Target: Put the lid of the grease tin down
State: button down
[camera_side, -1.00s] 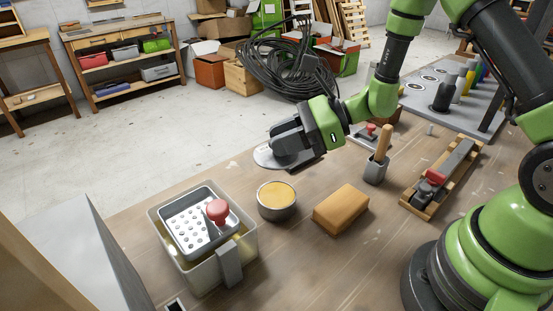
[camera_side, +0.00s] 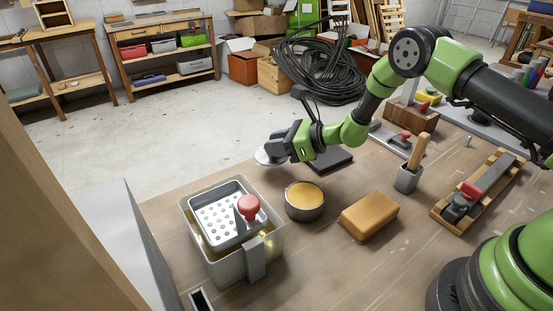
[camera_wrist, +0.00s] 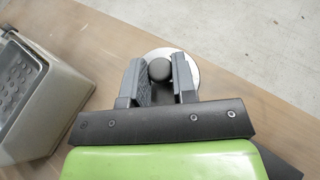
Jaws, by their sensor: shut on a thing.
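The lid (camera_side: 264,159) is a thin silver disc, and in the wrist view its pale rim (camera_wrist: 194,72) shows around a dark round knob (camera_wrist: 160,70). My gripper (camera_side: 273,149) is shut on this knob, with one finger on each side in the wrist view (camera_wrist: 159,74). The lid looks about level near the table's far edge; I cannot tell its height above the table. The grease tin (camera_side: 305,203) stands uncovered, to the right of the lid and nearer the camera, with yellow-orange grease showing inside.
A parts-washing bin with a perforated basket (camera_side: 222,217) and red knob stands left of the tin. A tan block (camera_side: 369,216) lies to its right. A dark flat pad (camera_side: 332,159) lies behind the tin, with a brush in a holder (camera_side: 408,178) farther right.

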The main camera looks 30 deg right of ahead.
aim_at(277, 159)
jog(key=shift+f, duration=2.05)
jog(key=shift+f, duration=0.15)
jog(key=c, duration=0.9)
grip_release()
